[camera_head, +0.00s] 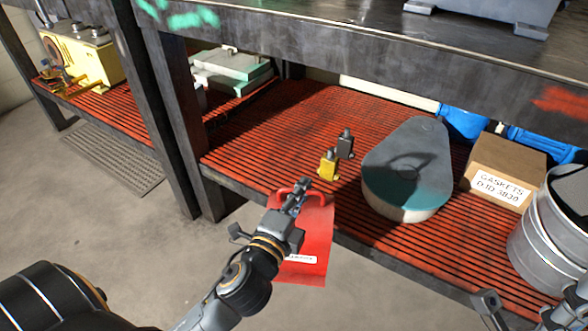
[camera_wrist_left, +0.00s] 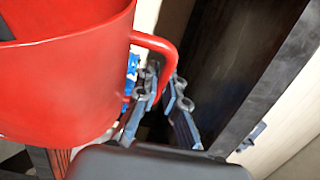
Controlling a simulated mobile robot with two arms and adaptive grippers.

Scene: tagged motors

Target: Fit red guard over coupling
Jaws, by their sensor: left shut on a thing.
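The red guard (camera_head: 312,240), with a white label, hangs in front of the shelf edge in the head view. My left gripper (camera_head: 300,192) is shut on its red handle. In the left wrist view the guard's curved red wall (camera_wrist_left: 70,75) fills the left side, and its handle (camera_wrist_left: 160,44) runs down between the fingers of my left gripper (camera_wrist_left: 165,95). A yellow machine (camera_head: 80,58) with round parts stands at the far left; I cannot tell whether the coupling is there. Part of my right gripper (camera_head: 530,312) shows at the lower right corner, its jaws unclear.
The red slatted shelf (camera_head: 260,130) is largely bare in the middle. A small yellow block (camera_head: 328,166), a dark block (camera_head: 345,146), a grey and teal cover (camera_head: 410,160), a gaskets box (camera_head: 503,172) and a metal bucket (camera_head: 555,235) stand on it. A dark post (camera_head: 165,110) rises left of centre.

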